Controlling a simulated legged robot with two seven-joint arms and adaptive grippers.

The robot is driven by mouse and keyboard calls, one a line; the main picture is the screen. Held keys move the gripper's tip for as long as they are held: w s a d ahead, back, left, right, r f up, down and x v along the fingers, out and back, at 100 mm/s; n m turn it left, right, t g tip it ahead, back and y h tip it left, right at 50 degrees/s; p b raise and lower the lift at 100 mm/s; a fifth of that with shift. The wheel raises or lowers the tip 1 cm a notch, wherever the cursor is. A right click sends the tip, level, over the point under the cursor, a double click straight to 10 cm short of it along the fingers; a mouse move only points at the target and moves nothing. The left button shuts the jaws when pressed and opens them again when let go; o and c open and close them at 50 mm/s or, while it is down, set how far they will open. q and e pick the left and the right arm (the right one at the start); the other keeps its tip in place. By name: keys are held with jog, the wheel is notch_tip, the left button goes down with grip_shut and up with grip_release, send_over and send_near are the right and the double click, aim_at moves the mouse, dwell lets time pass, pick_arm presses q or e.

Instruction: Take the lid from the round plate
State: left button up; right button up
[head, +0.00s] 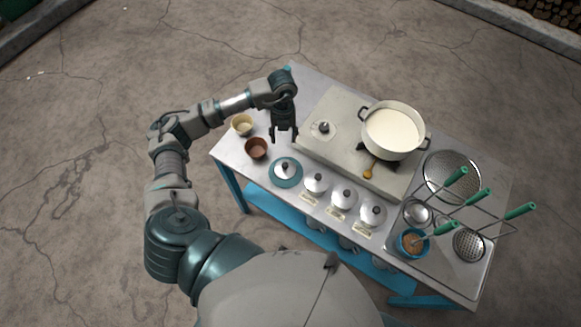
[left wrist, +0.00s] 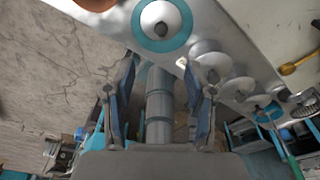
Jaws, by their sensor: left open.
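A silver domed lid with a dark knob (head: 285,167) sits on a round teal plate (head: 278,180) near the front left of the table. In the left wrist view the lid (left wrist: 161,15) and the teal plate rim (left wrist: 161,45) lie at the top, beyond the fingertips. My left gripper (head: 283,137) is open and empty, above the table and behind the lid, apart from it. Its two spread fingers also show in the left wrist view (left wrist: 162,85). My right gripper is in neither view.
A brown bowl (head: 256,148) and a cream bowl (head: 242,124) stand left of the plate. Several lidded containers (head: 343,198) line the front edge. A pot of milk (head: 393,131) stands on the stove (head: 331,150). Green-handled strainers (head: 452,176) and a blue cup (head: 411,243) are at right.

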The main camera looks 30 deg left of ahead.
pick_arm(q)
jog(key=p, duration=0.1)
send_over(285, 165)
jog(key=w, duration=0.1)
notch_tip(285, 165, down, 11)
jog(key=shift+d+r, duration=0.1)
jog(key=shift+r, duration=0.05)
jog(key=f, duration=0.3)
jog(key=f+p, duration=0.1)
jog(key=shift+s+a+f, duration=0.25)
jog(key=shift+s+a, duration=0.05)
jog(key=shift+s, duration=0.1)
jog(key=shift+f, duration=0.45)
jog(key=shift+d, duration=0.1)
jog(key=shift+c, duration=0.3)
jog(key=shift+d, duration=0.1)
grip_shut()
